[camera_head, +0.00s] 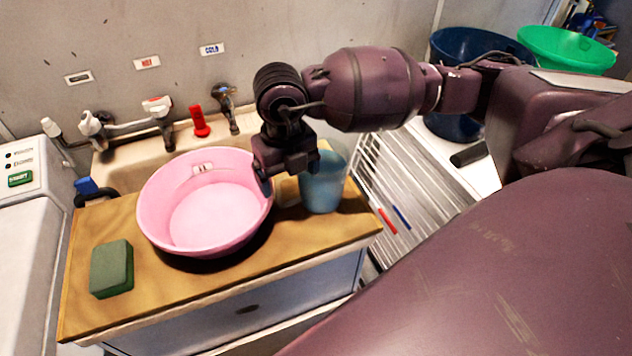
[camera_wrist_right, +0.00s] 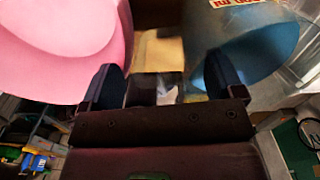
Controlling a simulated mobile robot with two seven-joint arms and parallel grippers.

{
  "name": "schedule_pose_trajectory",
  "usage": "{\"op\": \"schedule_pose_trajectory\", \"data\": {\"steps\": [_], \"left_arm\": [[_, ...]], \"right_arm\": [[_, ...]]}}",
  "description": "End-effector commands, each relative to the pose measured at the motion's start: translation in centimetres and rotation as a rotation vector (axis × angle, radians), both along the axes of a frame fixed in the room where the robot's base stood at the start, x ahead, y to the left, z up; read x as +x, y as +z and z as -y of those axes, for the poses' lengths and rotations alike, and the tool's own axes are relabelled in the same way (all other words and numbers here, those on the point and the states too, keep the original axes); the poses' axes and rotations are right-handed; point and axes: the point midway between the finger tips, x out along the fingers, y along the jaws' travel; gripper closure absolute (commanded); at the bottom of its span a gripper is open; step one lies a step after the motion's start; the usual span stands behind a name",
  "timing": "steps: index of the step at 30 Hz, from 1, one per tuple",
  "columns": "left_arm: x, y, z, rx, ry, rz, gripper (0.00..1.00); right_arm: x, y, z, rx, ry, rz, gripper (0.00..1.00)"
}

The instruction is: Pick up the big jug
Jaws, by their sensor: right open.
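The big jug (camera_head: 323,185) is a translucent container with blue inside. It stands upright on the right end of the wooden counter, just right of the pink basin (camera_head: 168,220). My right gripper (camera_head: 288,172) is open between basin and jug, and hides part of the jug's left side. In the right wrist view, the jug (camera_wrist_right: 283,55) is at the upper right with red lettering, and the pink basin (camera_wrist_right: 60,45) at the upper left. The right gripper (camera_wrist_right: 163,82) shows spread fingers there, with nothing held between them. Its right finger overlaps the jug; I cannot tell if they touch. My left gripper is not in view.
A green sponge (camera_head: 112,268) lies on the front left of the wooden counter (camera_head: 190,290). Taps (camera_head: 160,120) and a red bottle-like item (camera_head: 200,121) are behind the basin. A drying rack (camera_head: 395,190) is right of the counter. Blue (camera_head: 455,45) and green (camera_head: 565,50) tubs stand farther right.

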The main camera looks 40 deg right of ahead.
Motion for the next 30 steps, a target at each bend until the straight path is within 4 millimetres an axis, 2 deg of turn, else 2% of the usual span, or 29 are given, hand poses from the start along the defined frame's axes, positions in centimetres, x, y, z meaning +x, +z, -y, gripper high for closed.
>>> {"op": "schedule_pose_trajectory", "data": {"steps": [2,17,26,30], "left_arm": [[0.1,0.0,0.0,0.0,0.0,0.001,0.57],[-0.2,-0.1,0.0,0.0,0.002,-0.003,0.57],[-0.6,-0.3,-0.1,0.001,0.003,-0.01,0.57],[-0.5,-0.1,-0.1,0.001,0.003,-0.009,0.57]], "right_arm": [[0.0,0.0,0.0,0.0,0.0,0.0,0.15],[0.0,0.0,0.0,0.001,0.001,0.0,0.91],[0.0,0.3,0.0,0.001,0.001,0.002,0.93],[0.1,1.4,0.0,0.001,0.001,0.003,0.93]]}}
